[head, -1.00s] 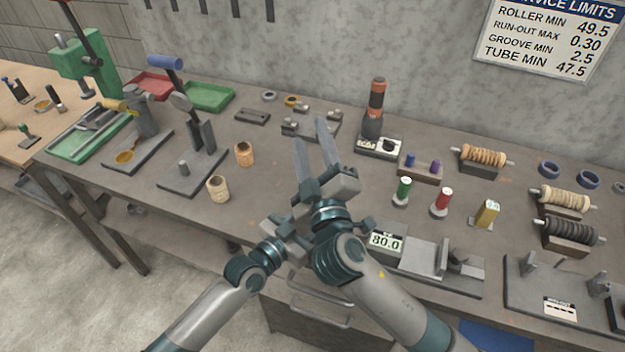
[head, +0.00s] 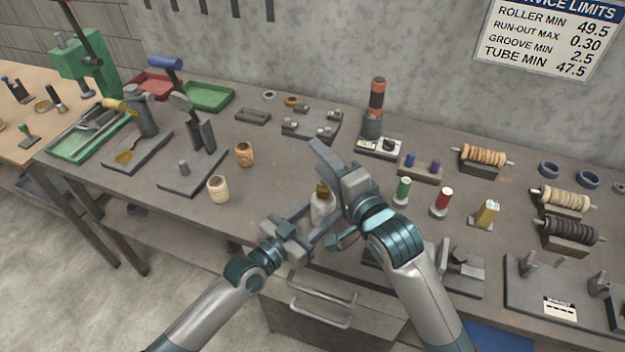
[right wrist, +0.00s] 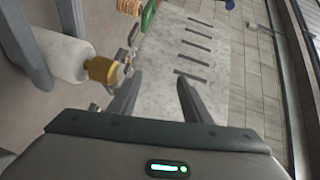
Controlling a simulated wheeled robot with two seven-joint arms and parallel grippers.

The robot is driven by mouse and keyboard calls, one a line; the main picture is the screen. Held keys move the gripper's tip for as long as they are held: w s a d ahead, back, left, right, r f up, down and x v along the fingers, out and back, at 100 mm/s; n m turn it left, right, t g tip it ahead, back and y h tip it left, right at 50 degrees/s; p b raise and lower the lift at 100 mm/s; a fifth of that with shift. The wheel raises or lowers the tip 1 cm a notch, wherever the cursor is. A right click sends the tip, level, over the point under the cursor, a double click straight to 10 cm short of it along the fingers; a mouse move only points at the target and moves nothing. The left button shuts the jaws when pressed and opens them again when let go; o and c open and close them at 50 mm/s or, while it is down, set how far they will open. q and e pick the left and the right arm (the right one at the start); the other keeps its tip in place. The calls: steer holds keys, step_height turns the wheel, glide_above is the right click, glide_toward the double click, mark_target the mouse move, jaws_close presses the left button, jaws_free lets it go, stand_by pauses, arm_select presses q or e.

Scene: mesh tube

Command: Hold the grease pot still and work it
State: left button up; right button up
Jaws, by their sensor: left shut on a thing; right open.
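The grease pot (head: 320,210) is a small white bottle with a brass-coloured top, in front of me at the bench's front edge. My left gripper (head: 318,219) is shut on its body, one finger on each side. In the right wrist view the pot (right wrist: 62,56) shows at the left, with its brass top (right wrist: 102,70) turned toward the right gripper. My right gripper (head: 326,165) is open and empty, just right of and above the pot in the head view. Its two fingers (right wrist: 157,97) stand apart in the right wrist view, beside the brass top.
Two small cylinders, one pale (head: 218,190) and one brown (head: 244,154), stand left of the grippers. A lever press (head: 190,170) is at the left.

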mark_target(329, 196)
steer(key=m, duration=0.3)
steer(key=s+m+y, duration=0.1)
steer(key=shift+d+f+g, duration=0.3)
steer(key=shift+f, duration=0.05)
steer(key=m, duration=0.3)
steer(key=s+m+y, duration=0.1)
steer(key=shift+d+m+g, duration=0.3)
steer(key=m, duration=0.2)
steer(key=s+m+y, duration=0.1)
steer(key=m, duration=0.1)
steer(key=shift+d+r, duration=0.15)
steer(key=shift+d, duration=0.25)
steer(key=m, duration=0.3)
steer(key=s+d+r+m+y, duration=0.1)
steer(key=shift+f, duration=0.2)
step_height(329, 196, down, 8)
steer(key=shift+f, duration=0.15)
steer(key=x, duration=0.6)
steer(key=shift+a, duration=0.15)
steer(key=shift+w+a, duration=0.4)
steer(key=shift+w, duration=0.1)
